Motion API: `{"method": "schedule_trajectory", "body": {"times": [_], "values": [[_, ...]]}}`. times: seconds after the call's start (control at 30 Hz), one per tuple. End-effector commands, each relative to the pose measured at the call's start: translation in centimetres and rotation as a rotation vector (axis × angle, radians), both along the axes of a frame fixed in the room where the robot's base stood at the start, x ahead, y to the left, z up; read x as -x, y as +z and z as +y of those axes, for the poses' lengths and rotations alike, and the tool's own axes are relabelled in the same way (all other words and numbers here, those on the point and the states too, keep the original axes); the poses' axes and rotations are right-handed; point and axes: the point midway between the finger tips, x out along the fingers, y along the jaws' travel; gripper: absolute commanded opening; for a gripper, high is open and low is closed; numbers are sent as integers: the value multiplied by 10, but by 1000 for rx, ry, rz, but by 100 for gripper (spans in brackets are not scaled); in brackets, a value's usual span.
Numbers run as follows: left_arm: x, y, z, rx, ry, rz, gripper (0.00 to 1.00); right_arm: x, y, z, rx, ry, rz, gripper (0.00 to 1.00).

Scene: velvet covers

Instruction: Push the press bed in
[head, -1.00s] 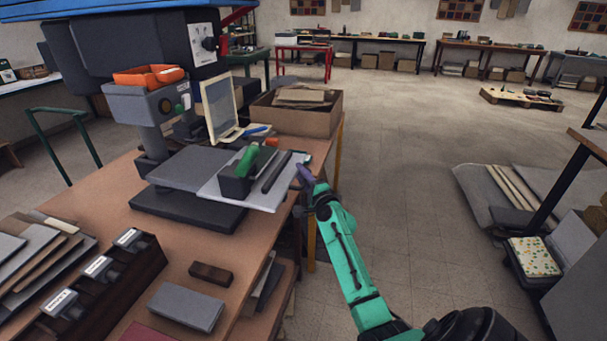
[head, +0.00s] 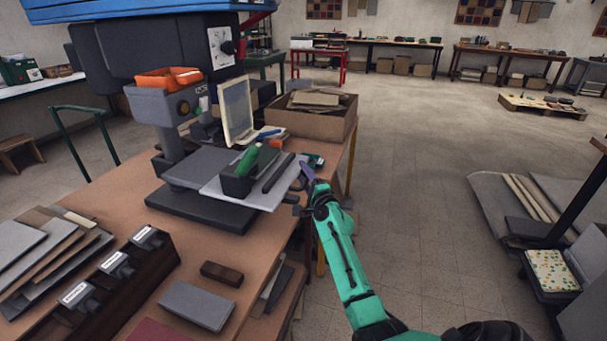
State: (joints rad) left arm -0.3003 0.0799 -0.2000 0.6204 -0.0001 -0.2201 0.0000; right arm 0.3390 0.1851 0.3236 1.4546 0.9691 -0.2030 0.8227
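The press (head: 150,68) stands on the workbench at the left in the head view, with a dark base and a grey upper plate. Its light grey bed (head: 216,190) sticks out to the right from under the press head. A block with a green handle (head: 248,160) and a dark bar (head: 278,173) lie on the bed. My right gripper (head: 303,177) is at the bed's outer right edge, apparently against it. Its purple fingertip shows, but its finger opening is too small to make out. My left gripper is not in view.
A cardboard box (head: 310,122) of boards stands behind the bed. A tilted framed panel (head: 237,110) is beside it. A brown block (head: 221,273), a grey slab (head: 196,304) and a rack of labelled handles (head: 115,263) lie in front.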

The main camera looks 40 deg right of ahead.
Motion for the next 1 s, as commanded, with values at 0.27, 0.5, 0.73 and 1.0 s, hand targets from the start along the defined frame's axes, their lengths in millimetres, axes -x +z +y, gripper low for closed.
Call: {"method": "schedule_trajectory", "body": {"times": [0.27, 0.5, 0.73, 1.0], "values": [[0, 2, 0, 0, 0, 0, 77, 10, -4, 3, -1, 2, 4, 47], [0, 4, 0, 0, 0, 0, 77, 59, -11, 12, -1, 1, 6, 47], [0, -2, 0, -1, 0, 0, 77, 117, -20, 22, 1, -1, 4, 47], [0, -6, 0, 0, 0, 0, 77, 142, -20, 27, 0, 0, 1, 47]]}}
